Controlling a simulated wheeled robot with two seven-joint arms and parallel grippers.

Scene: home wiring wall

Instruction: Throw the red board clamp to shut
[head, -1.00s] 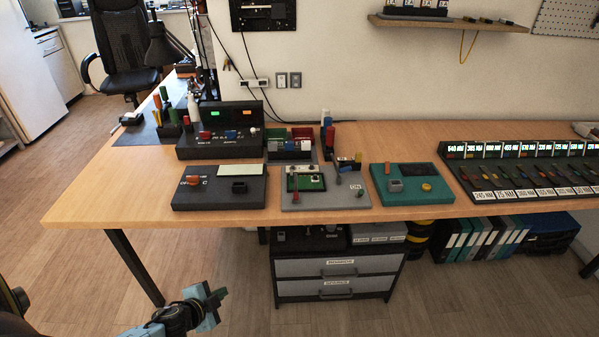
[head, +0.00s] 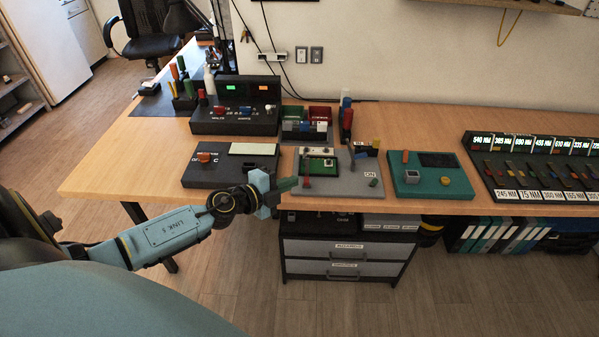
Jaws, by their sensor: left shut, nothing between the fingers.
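The green circuit board (head: 317,164) lies on a grey plate (head: 345,187) near the table's front edge. A thin dark-red upright lever (head: 306,164) stands at the board's left side and looks like the red clamp's handle. Its foot is too small to make out. My left gripper (head: 293,183) is shut and empty, at the plate's front left corner. It is just below and left of the red lever in the picture; I cannot tell whether they touch. My right gripper is not in view.
A dark panel with a red knob (head: 204,157) is left of the plate, a teal panel (head: 430,185) right. Behind are small bins (head: 319,112) and a tall red-and-blue piece (head: 346,120). Drawers (head: 340,249) stand under the table. Bare tabletop (head: 120,165) lies at far left.

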